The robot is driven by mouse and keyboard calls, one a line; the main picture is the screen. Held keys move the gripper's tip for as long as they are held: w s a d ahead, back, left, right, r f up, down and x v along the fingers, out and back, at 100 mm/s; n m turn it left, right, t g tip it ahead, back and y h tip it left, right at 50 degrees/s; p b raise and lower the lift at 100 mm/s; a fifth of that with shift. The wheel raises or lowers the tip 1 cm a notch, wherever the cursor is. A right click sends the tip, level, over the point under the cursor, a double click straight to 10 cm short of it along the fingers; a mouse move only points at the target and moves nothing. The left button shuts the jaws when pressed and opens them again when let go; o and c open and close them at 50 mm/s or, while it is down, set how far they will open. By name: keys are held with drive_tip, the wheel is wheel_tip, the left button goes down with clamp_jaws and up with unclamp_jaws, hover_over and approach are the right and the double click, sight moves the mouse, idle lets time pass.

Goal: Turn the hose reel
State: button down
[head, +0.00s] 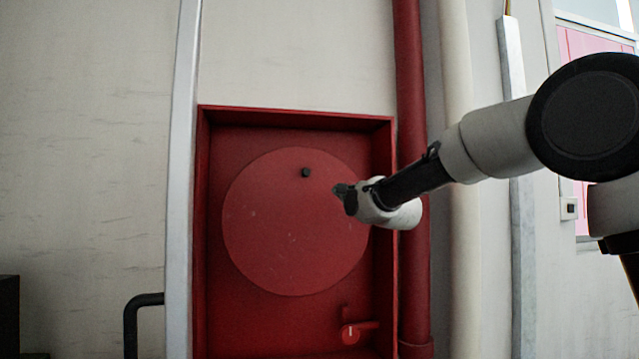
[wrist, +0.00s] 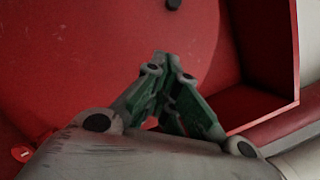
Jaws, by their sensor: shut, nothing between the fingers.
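The hose reel (head: 280,230) is a large round red disc inside an open red wall cabinet. A small black knob (head: 305,172) sticks out near its top. In the wrist view the reel face (wrist: 70,60) fills the left, with the knob (wrist: 173,4) at the top edge. My gripper (head: 340,190) is in front of the reel's upper right edge, to the right of and slightly below the knob, apart from it. In the wrist view my gripper (wrist: 162,60) has its fingertips together, with nothing between them.
The red cabinet frame (head: 295,112) surrounds the reel, and its side wall (wrist: 297,50) stands close on the right. A red valve handle (head: 352,332) is at the lower right. A red pipe (head: 410,80) and a pale pipe (head: 458,60) run vertically right of the cabinet.

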sight(314, 181)
drive_tip(key=x, duration=0.8)
drive_tip(key=shift+w+a, duration=0.1)
drive_tip(key=shift+w, duration=0.1)
drive_tip(key=shift+w+a+r, duration=0.2)
drive_tip(key=shift+a+r, duration=0.7)
drive_tip(key=shift+a, duration=0.15)
drive_tip(key=shift+s+a+r, duration=0.15)
drive_tip(key=shift+a+r, duration=0.05)
drive_tip(key=shift+r, duration=0.1)
drive_tip(key=shift+a+r, duration=0.2)
drive_tip(key=shift+a, duration=0.2)
